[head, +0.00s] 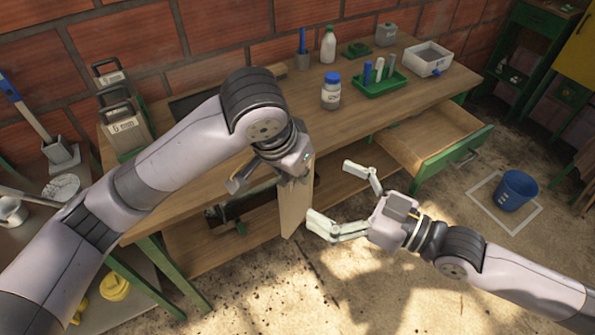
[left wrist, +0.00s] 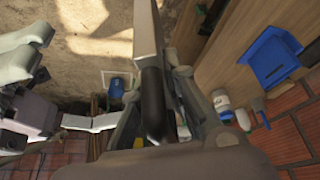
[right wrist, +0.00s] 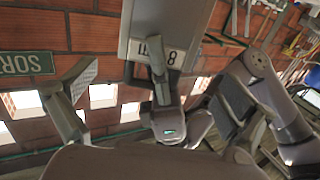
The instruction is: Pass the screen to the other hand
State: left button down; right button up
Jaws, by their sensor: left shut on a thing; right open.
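The screen (head: 294,208) is a flat, pale-edged panel held upright in front of the workbench. My left gripper (head: 284,172) is shut on it near its top. In the left wrist view the screen's edge (left wrist: 145,32) stretches away from a dark handle (left wrist: 153,98) between the fingers. The right wrist view shows its grey face (right wrist: 150,22) and a white number label. My right gripper (head: 335,194) is open, its fingers spread toward the screen from the right. One fingertip is close to the screen's lower edge; contact cannot be told.
The workbench (head: 405,103) holds a blue-lidded jar (head: 331,92), a green tray (head: 380,85) and a white box (head: 428,59). Its open drawer (head: 430,140) juts out behind my right gripper. Labelled screens (head: 122,125) stand at the left. A blue bucket (head: 516,189) is on the floor.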

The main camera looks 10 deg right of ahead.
jog(key=x, duration=0.8)
jog(key=c, duration=0.5)
pick_arm(q)
jog(key=shift+d, duration=0.15)
pick_arm(e)
jog(key=shift+s+a, duration=0.2)
jog(key=c, duration=0.9)
pick_arm(q)
jog(key=c, duration=2)
grip_release()
jog(key=o, duration=0.5)
jog(key=shift+c, duration=0.2)
pick_arm(e)
jog(key=shift+w+d+r, duration=0.1)
jog(key=shift+w+d, duration=0.05)
jog(key=shift+c, duration=0.2)
